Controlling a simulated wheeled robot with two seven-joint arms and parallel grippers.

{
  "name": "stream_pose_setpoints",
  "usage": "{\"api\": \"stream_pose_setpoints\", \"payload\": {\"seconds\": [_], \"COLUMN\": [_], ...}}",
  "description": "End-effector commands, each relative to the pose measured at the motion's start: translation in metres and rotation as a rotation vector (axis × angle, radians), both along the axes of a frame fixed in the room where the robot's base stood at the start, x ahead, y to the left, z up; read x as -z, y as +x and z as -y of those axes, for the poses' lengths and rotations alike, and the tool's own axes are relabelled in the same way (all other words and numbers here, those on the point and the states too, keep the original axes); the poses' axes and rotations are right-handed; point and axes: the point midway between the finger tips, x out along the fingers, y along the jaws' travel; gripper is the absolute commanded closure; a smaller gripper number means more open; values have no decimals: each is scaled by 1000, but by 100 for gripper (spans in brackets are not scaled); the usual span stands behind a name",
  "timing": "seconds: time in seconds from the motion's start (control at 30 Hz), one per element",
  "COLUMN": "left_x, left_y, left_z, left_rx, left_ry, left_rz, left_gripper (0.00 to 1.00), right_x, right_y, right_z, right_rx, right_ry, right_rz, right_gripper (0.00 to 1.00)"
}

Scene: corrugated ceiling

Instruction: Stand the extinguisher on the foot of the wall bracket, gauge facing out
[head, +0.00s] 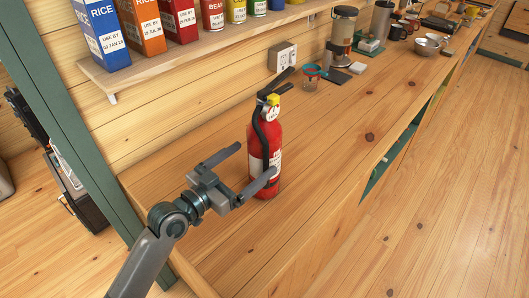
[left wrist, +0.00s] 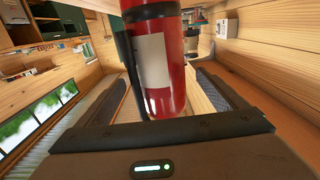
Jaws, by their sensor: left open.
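The red extinguisher (head: 274,135) stands upright on the wooden counter, with a black handle, a yellow part at its neck and a black hose down its left side. My left gripper (head: 256,161) is open at its lower body, one finger to the left and the other across its front. In the left wrist view, the extinguisher (left wrist: 172,85) with its white label appears between the open fingers (left wrist: 160,95); I cannot tell whether either touches it. I cannot make out the wall bracket. My right gripper is not in view.
A wall shelf (head: 165,62) with boxes and cans hangs above the counter (head: 330,150). A white wall box (head: 282,56) is behind the extinguisher. A measuring cup (head: 311,78), a glass-bodied appliance (head: 342,35) and mugs stand farther back. The counter right of the extinguisher is clear.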

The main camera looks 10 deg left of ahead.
Motion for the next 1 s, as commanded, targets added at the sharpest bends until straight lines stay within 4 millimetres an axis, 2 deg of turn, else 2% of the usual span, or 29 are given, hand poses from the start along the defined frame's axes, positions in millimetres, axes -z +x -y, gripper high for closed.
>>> {"api": "stream_pose_setpoints", "payload": {"seconds": [0.07, 0.27, 0.77, 0.87, 1.0], "left_x": [-5, -2, 0, 0, 0], "left_y": [10, 26, 28, 28, 28], "left_z": [5, 16, 17, 17, 17], "left_rx": [0, 0, 0, 0, -1], "left_ry": [-2, 0, 1, 1, 1], "left_rz": [-1, 0, 1, 1, 1], "left_gripper": [9, 9, 9, 28, 62], "right_x": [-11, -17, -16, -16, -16], "right_y": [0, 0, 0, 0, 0], "right_z": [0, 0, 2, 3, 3], "right_rx": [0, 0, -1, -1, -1], "right_ry": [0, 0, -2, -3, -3], "right_rz": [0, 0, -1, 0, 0], "right_gripper": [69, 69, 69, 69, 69]}}
